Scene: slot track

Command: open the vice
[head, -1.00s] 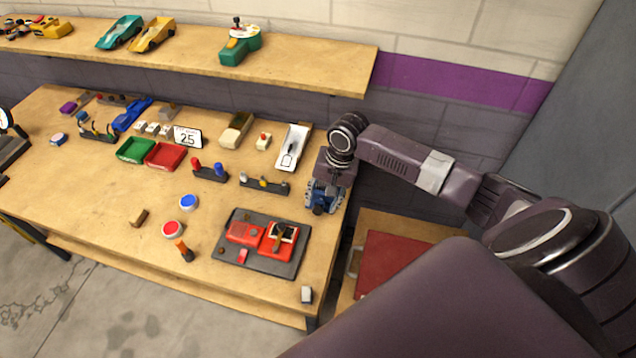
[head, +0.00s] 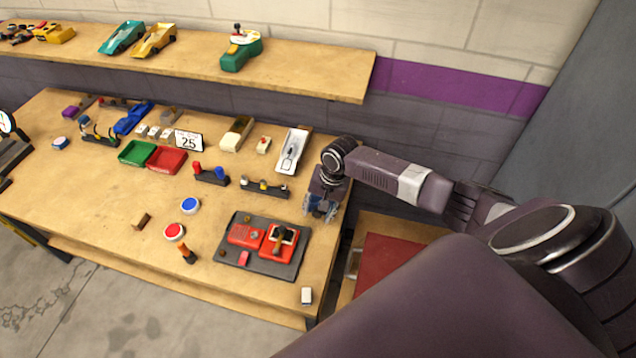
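The blue vice (head: 311,211) sits at the right edge of the workbench, near its back right part. My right gripper (head: 322,208) is over it, pointing down, and hides most of it. Only small blue patches show around the fingers. The vice's handle and jaws cannot be made out. I cannot tell whether the fingers touch the vice or are closed on a part of it. My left gripper is not in view.
A red-topped cabinet (head: 388,265) stands right of the bench.

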